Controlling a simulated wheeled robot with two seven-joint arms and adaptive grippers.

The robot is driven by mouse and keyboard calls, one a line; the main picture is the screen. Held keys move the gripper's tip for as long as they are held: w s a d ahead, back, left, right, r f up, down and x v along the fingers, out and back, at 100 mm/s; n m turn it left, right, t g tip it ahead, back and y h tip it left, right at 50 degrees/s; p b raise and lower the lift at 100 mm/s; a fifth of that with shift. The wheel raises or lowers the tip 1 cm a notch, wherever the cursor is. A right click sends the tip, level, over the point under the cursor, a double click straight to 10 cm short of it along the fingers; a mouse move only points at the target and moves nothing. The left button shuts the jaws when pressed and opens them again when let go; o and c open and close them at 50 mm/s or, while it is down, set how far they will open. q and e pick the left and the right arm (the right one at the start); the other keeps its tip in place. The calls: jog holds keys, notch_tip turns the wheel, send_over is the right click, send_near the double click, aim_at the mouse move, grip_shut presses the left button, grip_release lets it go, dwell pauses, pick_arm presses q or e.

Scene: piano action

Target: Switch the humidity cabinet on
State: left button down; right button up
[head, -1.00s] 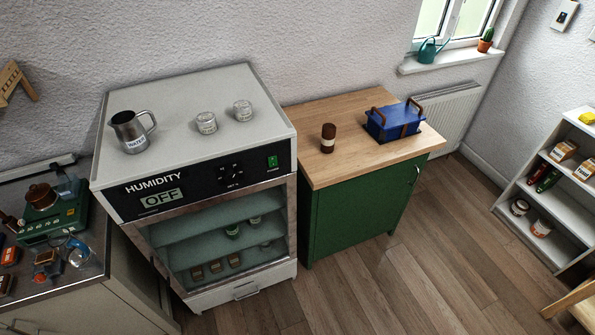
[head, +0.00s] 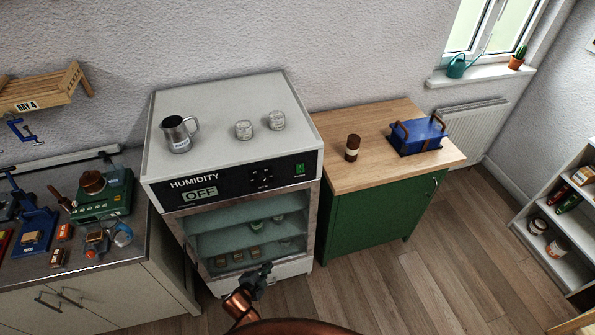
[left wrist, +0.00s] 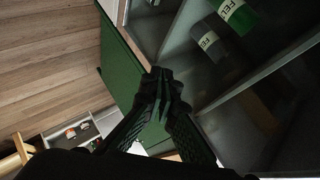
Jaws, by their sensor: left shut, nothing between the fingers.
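The humidity cabinet (head: 165,200) stands against the wall, and its display (head: 200,193) reads OFF. A green power switch (head: 299,170) sits at the right end of its black front panel. The cabinet's glass front shows shelves with small jars and blocks; green rolls marked FEL (left wrist: 238,14) show close up in the left wrist view. My left gripper (head: 266,268) is shut and empty, low in front of the cabinet, below the switch. Its fingertips (left wrist: 160,75) meet in the left wrist view. My right gripper is not in view.
A metal water jug (head: 180,136) and two glass jars (head: 244,130) stand on top of the cabinet. A green cupboard (head: 375,220) with a brown jar (head: 352,148) and blue box (head: 418,135) stands to the right. The wooden floor (head: 400,290) in front is clear.

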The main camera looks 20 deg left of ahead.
aim_at(304, 171)
pick_arm(q)
jog(key=w+d+r+m+t+p, duration=0.1)
jog(key=w+d+r+m+t, duration=0.1)
jog(key=r, duration=1)
jog(key=w+d+r+m+t+h+p, duration=0.1)
jog(key=w+d+r+m+p, duration=0.1)
jog(key=r, duration=1.1)
jog(key=w+d+r+m+t+h+p, duration=0.1)
jog(key=w+d+r+m+t, duration=0.1)
jog(key=r, duration=1.1)
jog(key=shift+d+r+m+t+p, duration=0.25)
jog(key=shift+d+m+t+p, duration=0.1)
jog(key=shift+d, duration=0.3)
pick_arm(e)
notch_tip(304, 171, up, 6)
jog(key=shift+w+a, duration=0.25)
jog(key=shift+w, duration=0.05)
pick_arm(q)
jog(key=shift+w, duration=0.2)
